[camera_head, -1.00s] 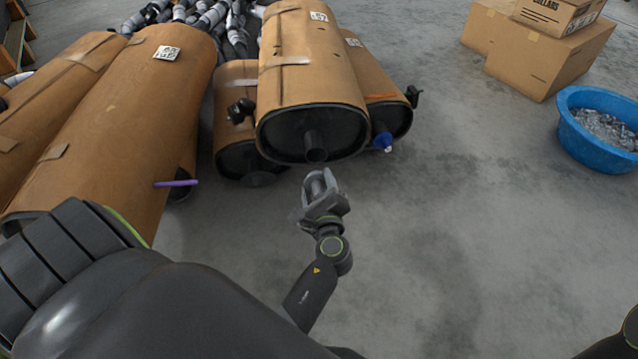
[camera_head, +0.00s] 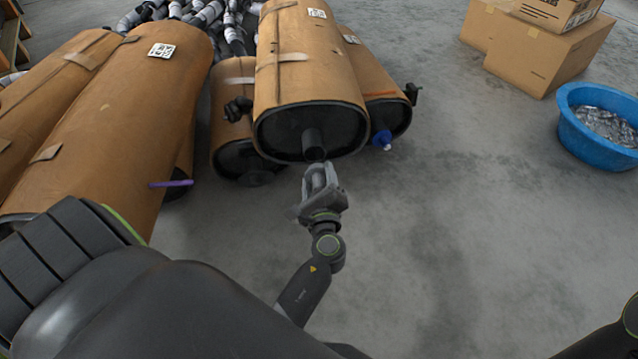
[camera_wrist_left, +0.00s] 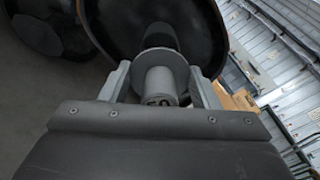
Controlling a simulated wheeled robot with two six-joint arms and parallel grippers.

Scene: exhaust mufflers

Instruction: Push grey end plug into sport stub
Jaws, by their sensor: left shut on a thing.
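The grey end plug (camera_wrist_left: 158,84) is a short cylinder with a wider round flange at its far end. My left gripper (camera_head: 320,178) is shut on it, with one finger on each side in the left wrist view (camera_wrist_left: 165,95). The sport stub (camera_head: 313,143) is a dark pipe sticking out of the black end face of the upper middle brown-wrapped muffler (camera_head: 310,70). The plug is right in front of the stub and appears lined up with it. The flange covers the stub's mouth in the wrist view, so I cannot tell whether they touch. My right gripper is out of view.
Other wrapped mufflers lie at the left (camera_head: 120,110) and beneath. A purple piece (camera_head: 172,183) and a blue-and-white piece (camera_head: 382,140) stick out at muffler ends. A blue tub (camera_head: 590,155) and cardboard boxes (camera_head: 540,55) stand right. The floor between is clear.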

